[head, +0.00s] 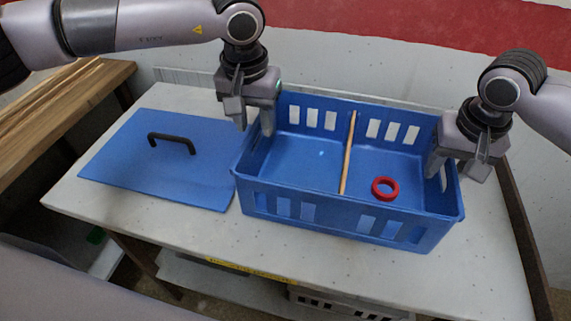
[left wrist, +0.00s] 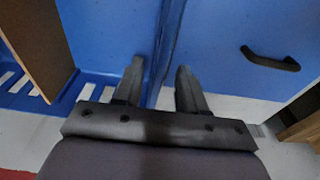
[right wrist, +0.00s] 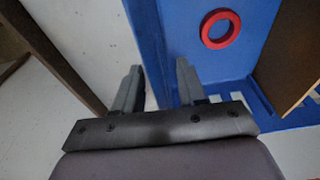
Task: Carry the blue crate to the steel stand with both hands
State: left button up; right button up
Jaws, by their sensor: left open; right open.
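The blue crate (head: 350,222) stands on a pale table, with slotted walls and an open top. A wooden divider (head: 348,155) splits it, and a red ring (head: 385,188) lies in its right compartment. My left gripper (head: 254,130) is open at the crate's left end wall, one finger on each side of the rim. In the left wrist view the rim (left wrist: 170,50) runs between the fingers. My right gripper (head: 453,172) is open at the right end wall. In the right wrist view that wall (right wrist: 163,60) lies between the fingers. I cannot make out a steel stand.
A flat blue lid (head: 150,180) with a black handle (head: 172,141) lies left of the crate on the table (head: 300,257). A wooden-topped bench (head: 45,115) stands at the far left. A wall is close behind. Below the table is a shelf with a yellow label (head: 250,270).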

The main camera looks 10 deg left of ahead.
jog(key=shift+r, duration=0.2)
jog(key=r, duration=0.4)
jog(key=s+r, duration=0.1)
jog(key=r, duration=0.2)
jog(key=s+r, duration=0.1)
jog(key=r, duration=0.3)
jog(key=shift+r, duration=0.3)
pick_arm(q)
notch_tip(320, 180, up, 10)
jog(key=s, duration=0.1)
jog(key=shift+s+r, duration=0.15)
jog(key=shift+r, duration=0.1)
